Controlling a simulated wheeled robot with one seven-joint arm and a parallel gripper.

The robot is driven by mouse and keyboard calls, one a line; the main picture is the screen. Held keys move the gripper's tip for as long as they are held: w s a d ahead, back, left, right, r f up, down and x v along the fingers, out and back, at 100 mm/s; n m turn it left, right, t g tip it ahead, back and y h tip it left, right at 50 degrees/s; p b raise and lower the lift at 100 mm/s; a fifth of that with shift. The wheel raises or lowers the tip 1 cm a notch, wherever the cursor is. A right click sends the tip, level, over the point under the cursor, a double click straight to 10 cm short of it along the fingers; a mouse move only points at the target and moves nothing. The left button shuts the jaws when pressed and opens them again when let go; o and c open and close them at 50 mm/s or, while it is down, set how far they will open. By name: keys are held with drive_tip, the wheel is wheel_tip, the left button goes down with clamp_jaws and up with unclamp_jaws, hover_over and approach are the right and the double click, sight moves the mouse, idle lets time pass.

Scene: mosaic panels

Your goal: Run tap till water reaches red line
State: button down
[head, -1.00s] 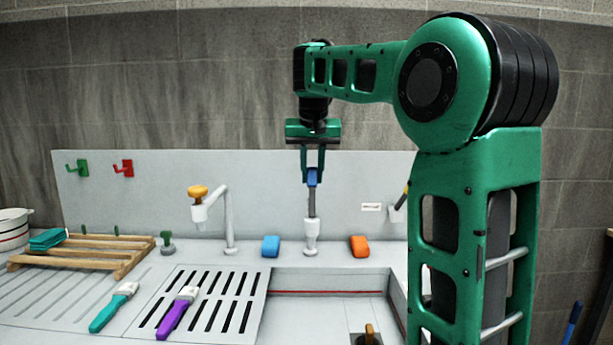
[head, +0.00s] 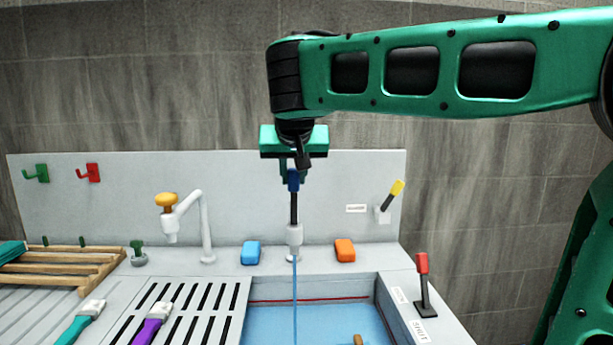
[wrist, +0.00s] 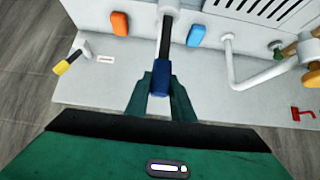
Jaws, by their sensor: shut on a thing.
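My gripper (head: 292,176) is shut on the blue grip of the tap lever (head: 294,208), which stands upright above the white tap body (head: 294,238). The wrist view shows the fingers (wrist: 161,88) closed on this blue grip (wrist: 160,72). A thin stream of water (head: 295,285) falls from the tap into the basin. Blue water (head: 262,325) covers the basin floor. The red line (head: 318,299) runs along the basin's back wall, and the water surface lies below it.
A swan-neck spout with an orange knob (head: 166,200) stands left. Blue (head: 251,252) and orange (head: 345,250) blocks flank the tap. A yellow-tipped lever (head: 391,196) is on the back panel. A red-handled lever (head: 422,280) stands right of the basin. Two brushes lie left.

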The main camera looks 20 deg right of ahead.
drive_tip(key=shift+a+f, duration=0.15)
drive_tip(key=shift+a, duration=0.15)
drive_tip(key=c, duration=1.5)
unclamp_jaws()
drive_tip(key=shift+d, duration=0.15)
drive_tip(key=v, duration=1)
drive_tip(key=shift+s+r, duration=0.25)
